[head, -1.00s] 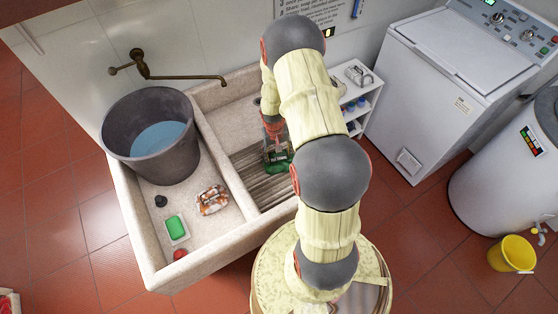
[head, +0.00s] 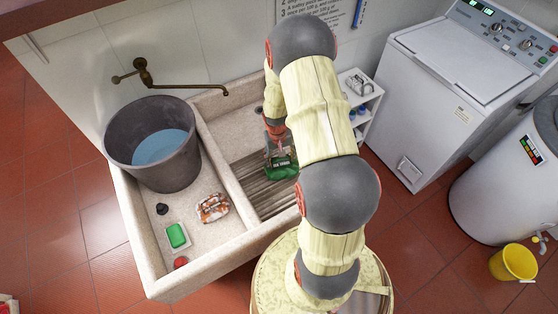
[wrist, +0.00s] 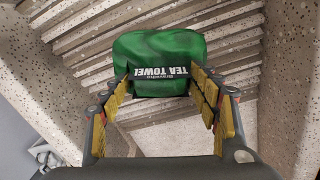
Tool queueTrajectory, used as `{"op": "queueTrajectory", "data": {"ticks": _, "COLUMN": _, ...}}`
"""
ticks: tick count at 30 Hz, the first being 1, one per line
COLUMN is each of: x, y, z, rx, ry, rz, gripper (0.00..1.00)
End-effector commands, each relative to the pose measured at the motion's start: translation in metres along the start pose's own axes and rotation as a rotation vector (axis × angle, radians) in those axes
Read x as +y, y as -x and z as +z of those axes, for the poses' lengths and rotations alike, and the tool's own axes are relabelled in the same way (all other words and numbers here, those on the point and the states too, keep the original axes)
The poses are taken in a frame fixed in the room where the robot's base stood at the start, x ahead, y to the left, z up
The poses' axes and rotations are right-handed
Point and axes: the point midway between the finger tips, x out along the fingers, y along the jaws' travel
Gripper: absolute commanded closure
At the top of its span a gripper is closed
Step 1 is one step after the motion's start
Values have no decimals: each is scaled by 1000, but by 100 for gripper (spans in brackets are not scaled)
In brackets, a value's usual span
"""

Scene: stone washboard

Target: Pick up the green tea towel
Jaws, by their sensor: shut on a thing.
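The green tea towel (wrist: 158,52) is a folded bundle with a dark band lettered "TEA TOWEL". In the wrist view it sits between the two fingers of my gripper (wrist: 160,92), which is shut on it. In the head view the towel (head: 281,168) shows below my gripper (head: 275,138), over the ribbed washboard (head: 262,190) in the right basin of the stone sink. My arm hides part of that basin. I cannot tell whether the towel's underside is clear of the ribs.
The left basin holds a dark bucket of water (head: 152,145), an orange-and-white packet (head: 213,207), a green soap bar on a dish (head: 177,236) and a small dark object (head: 162,209). A brass tap (head: 160,86) reaches over the sink. A white shelf (head: 365,100) stands at the right.

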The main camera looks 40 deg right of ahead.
Motion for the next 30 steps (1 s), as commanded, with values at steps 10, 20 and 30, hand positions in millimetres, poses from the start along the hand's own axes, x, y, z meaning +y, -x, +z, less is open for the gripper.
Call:
{"op": "queueTrajectory", "data": {"ticks": 10, "x": 22, "y": 59, "z": 70, "rx": 2, "ry": -2, "rz": 0, "gripper": 76}}
{"op": "queueTrajectory", "data": {"ticks": 20, "x": 34, "y": 77, "z": 113, "rx": 2, "ry": -2, "rz": 0, "gripper": 76}}
{"op": "queueTrajectory", "data": {"ticks": 30, "x": 36, "y": 79, "z": 120, "rx": 2, "ry": 0, "rz": 0, "gripper": 76}}
